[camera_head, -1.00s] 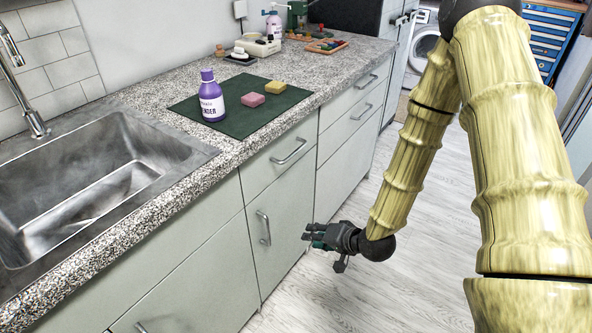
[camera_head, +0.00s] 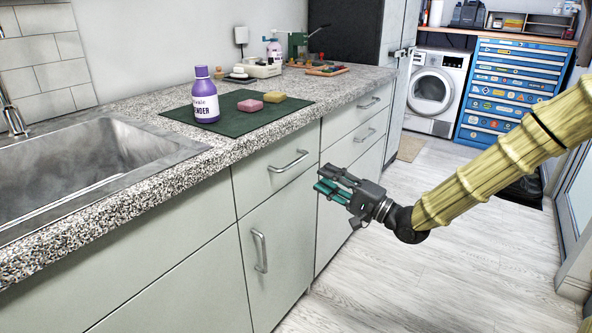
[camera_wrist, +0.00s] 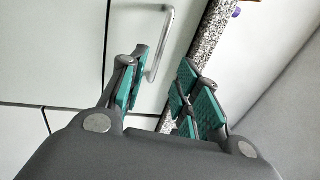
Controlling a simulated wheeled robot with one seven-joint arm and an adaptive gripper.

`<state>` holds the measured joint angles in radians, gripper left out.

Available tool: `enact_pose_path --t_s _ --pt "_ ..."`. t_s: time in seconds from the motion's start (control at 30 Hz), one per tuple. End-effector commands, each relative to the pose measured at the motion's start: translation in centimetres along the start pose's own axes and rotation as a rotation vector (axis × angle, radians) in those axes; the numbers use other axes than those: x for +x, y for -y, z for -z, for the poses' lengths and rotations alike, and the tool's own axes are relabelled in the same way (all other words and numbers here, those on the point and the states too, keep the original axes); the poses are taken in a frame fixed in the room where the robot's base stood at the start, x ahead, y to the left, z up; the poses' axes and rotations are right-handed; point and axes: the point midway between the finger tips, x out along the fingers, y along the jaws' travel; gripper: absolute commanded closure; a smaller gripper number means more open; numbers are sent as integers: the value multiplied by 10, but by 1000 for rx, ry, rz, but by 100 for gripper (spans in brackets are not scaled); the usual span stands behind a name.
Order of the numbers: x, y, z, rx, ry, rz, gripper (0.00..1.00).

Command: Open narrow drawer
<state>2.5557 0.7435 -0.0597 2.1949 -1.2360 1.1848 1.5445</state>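The narrow drawer (camera_head: 257,182) is a pale grey front under the countertop, between the sink and the wider drawers. It is shut. Its silver bar handle (camera_head: 289,162) is horizontal. My gripper (camera_head: 326,188) is to the right of and a little below this handle, apart from it, with its teal fingers pointing at the cabinet. In the wrist view the drawer front (camera_wrist: 134,22) appears turned sideways, and the handle (camera_wrist: 163,45) lies ahead, across the gap between the fingers. My gripper (camera_wrist: 160,90) is open and empty there.
The speckled countertop edge (camera_head: 250,140) runs just above the drawer. A narrow door (camera_head: 280,250) with a vertical handle is below. Wider drawers (camera_head: 350,115) are at right. A purple bottle (camera_head: 206,100) and sponges stand on a green mat (camera_head: 240,122).

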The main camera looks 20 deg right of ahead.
Motion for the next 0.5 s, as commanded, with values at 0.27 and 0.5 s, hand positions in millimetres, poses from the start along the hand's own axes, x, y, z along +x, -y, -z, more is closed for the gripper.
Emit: enact_pose_path --t_s 0.27,0.5 --pt "38 -3 -1 -4 2 -2 68" --pt "76 -3 -1 -3 2 -2 68"
